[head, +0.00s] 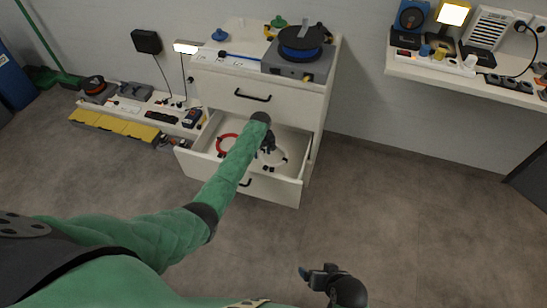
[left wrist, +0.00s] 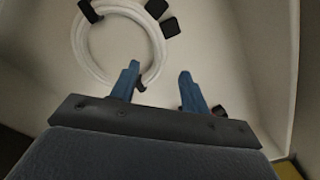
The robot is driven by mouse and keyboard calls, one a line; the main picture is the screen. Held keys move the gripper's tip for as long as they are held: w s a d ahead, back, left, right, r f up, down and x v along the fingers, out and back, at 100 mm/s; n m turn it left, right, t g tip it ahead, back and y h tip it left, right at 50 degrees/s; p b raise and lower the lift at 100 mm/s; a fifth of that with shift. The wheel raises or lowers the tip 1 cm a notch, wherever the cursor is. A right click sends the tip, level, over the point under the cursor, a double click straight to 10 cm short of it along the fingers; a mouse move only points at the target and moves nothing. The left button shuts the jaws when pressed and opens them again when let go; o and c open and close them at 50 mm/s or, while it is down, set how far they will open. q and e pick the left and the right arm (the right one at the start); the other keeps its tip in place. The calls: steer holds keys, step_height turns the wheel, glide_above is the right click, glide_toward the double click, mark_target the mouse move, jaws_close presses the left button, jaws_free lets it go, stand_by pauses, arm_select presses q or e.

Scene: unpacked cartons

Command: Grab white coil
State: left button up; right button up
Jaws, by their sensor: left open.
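The white coil (head: 281,160) lies in the open lower drawer (head: 258,188) of the white cabinet. In the left wrist view the white coil (left wrist: 81,48) is a ring with black clips on the drawer floor. My left gripper (head: 268,143) reaches down into the drawer over the coil and hides part of it. In the left wrist view its two blue fingers (left wrist: 159,70) are apart with nothing held between them. The left finger overlaps the coil's near edge in the picture; I cannot tell whether they touch. My right gripper (head: 318,275) is at the bottom of the head view, away from the drawer, its jaws unclear.
A red coil (head: 222,144) lies left in the same drawer. The drawer walls stand close around my left gripper. A shut drawer (head: 240,102) is above, with a black reel (head: 299,43) on the cabinet top. The floor to the right is clear.

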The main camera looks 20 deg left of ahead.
mark_target(262, 159)
arm_select(q)
step_height(262, 159, down, 4)
steer(key=shift+f, duration=0.1)
jaws_close()
stand_by(0.5)
